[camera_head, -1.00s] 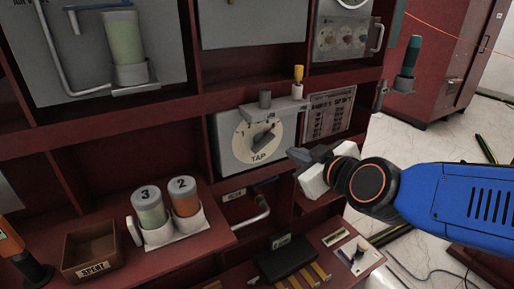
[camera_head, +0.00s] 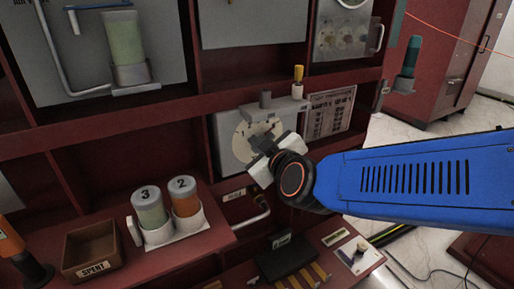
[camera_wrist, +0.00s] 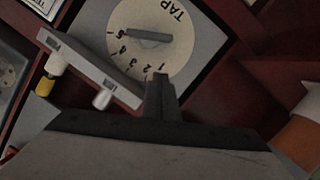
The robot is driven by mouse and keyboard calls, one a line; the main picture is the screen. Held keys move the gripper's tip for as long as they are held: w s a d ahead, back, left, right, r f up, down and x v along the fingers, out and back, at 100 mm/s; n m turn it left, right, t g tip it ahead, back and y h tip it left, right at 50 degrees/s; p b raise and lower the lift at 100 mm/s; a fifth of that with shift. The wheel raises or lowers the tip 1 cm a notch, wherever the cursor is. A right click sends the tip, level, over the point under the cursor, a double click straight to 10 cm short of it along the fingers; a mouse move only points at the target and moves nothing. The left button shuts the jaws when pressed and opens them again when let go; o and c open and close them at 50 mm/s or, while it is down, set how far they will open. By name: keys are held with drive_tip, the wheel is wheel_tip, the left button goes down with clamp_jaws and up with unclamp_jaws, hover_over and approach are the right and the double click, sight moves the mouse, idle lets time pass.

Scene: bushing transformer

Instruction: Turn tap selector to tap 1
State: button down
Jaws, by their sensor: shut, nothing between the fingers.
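The tap selector is a pale round dial (camera_wrist: 180,50) with TAP lettering and numbers on a grey plate (camera_head: 226,152). Its dark bar knob (camera_wrist: 148,36) has one end beside the number 5 in the wrist view; I cannot tell which end is the pointer. The 1 on the dial is nearest my fingers in that view.
A grey bracket shelf (camera_wrist: 85,65) juts out close to the dial, with a yellow-handled item (camera_head: 298,74) on it. A printed chart (camera_head: 329,111) is to the right. Jars 3 (camera_head: 149,207) and 2 (camera_head: 184,196) stand on a lower ledge beside a SPENT bin (camera_head: 92,248).

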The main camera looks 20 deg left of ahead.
drive_tip(key=w+a+f, duration=0.1)
drive_tip(key=w+f, duration=0.3)
drive_tip(key=shift+w+a+f, duration=0.2)
drive_tip(key=shift+w+a, duration=0.05)
drive_tip(key=shift+w, duration=0.1)
